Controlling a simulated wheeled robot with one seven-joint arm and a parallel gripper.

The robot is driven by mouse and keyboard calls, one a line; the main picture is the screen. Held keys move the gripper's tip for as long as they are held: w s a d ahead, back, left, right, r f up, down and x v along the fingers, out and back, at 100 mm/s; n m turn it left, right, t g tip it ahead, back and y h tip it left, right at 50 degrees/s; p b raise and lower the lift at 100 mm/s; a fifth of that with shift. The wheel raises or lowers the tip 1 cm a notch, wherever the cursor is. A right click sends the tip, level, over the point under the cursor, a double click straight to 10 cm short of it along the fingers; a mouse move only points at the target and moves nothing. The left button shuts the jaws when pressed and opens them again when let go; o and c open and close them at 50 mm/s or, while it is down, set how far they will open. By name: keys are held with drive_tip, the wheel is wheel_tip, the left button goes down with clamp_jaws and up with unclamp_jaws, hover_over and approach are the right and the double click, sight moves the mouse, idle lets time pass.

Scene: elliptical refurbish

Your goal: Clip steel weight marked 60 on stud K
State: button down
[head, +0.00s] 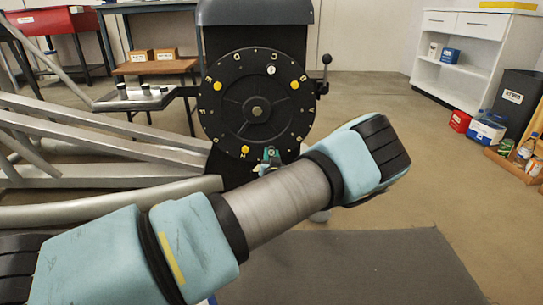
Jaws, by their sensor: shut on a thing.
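A black round disc (231,122) with white letters and a central hub stands upright ahead of me. Yellow round pieces sit near its rim at the left (217,86), the right (294,85) and the bottom (245,149). A small pale round piece (271,70) sits near its top right. The letters are too small to pick out stud K surely. My gripper (269,158) is at the disc's lower right edge, partly hidden by my arm. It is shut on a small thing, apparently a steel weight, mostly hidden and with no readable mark. I cannot tell whether it touches the disc.
A tray (112,104) left of the disc holds several small metal pieces. A lever with a black knob (326,60) sticks out at the disc's right. Silver tubes (100,150) fill the left. A white shelf unit (458,50) stands far right. Floor between is clear.

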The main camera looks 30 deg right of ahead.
drive_tip(key=shift+w+d, duration=0.1)
drive_tip(key=shift+w, duration=0.05)
drive_tip(key=c, duration=0.5)
unclamp_jaws()
drive_tip(key=shift+c, duration=0.2)
drive_tip(key=p+v, duration=0.4)
drive_tip(key=v, duration=0.7)
drive_tip(key=shift+w, duration=0.2)
